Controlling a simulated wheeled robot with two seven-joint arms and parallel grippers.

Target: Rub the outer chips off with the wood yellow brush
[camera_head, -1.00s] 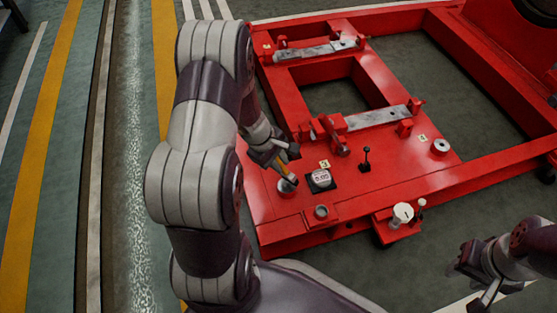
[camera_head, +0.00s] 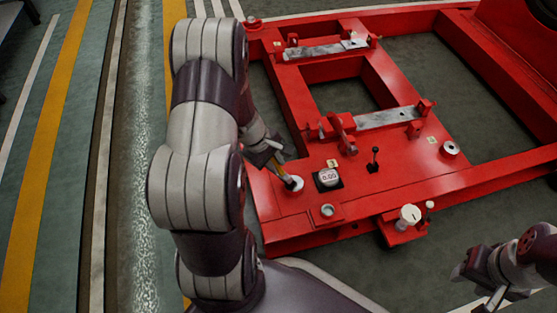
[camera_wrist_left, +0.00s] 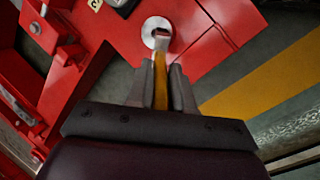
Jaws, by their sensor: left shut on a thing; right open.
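My left gripper (camera_head: 268,158) is shut on the yellow wooden brush (camera_head: 283,174), and the brush points down toward a round silver-topped boss (camera_head: 294,187) on the red frame (camera_head: 262,208). In the left wrist view the fingers (camera_wrist_left: 161,88) hold the brush handle (camera_wrist_left: 160,70). The brush head (camera_wrist_left: 161,39) overlaps the boss's round face (camera_wrist_left: 151,27); I cannot tell whether it touches. Chips are too small to make out. My right gripper (camera_head: 478,280) is open at the lower right, away from the frame.
Beside the boss are a gauge block (camera_head: 328,178) reading about 0.05 and a small black lever (camera_head: 375,158). A silver-topped ring (camera_head: 450,149) and a white knob (camera_head: 410,214) stand farther right. Metal bars and red clamps lie behind. Open floor is at the left.

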